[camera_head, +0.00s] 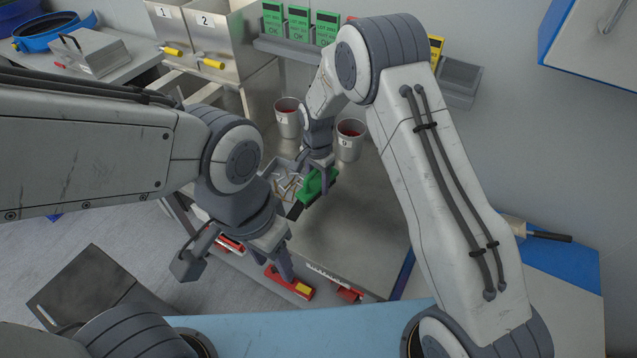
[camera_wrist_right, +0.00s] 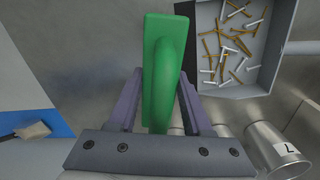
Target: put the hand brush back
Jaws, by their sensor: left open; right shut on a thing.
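My right gripper (camera_head: 318,172) is shut on a green hand brush (camera_head: 316,188), over the steel table. In the right wrist view the brush (camera_wrist_right: 163,50), a green block with a raised ridge, sits between the two fingers of the gripper (camera_wrist_right: 157,90). I cannot tell whether its underside touches anything. A dark patch (camera_wrist_right: 184,124) lies between it and the tray. My left gripper (camera_head: 237,264) is open and empty, fingers spread, near the table's front-left edge, beside red items.
A tray of small white and brass pieces (camera_wrist_right: 250,86) lies beside the brush. Two metal cups (camera_head: 288,124) (camera_head: 350,147) stand behind. Numbered bins (camera_head: 205,45) and green cards (camera_head: 298,22) line the back. A dark-handled tool (camera_head: 545,235) lies on a blue surface at right. The table's front right is clear.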

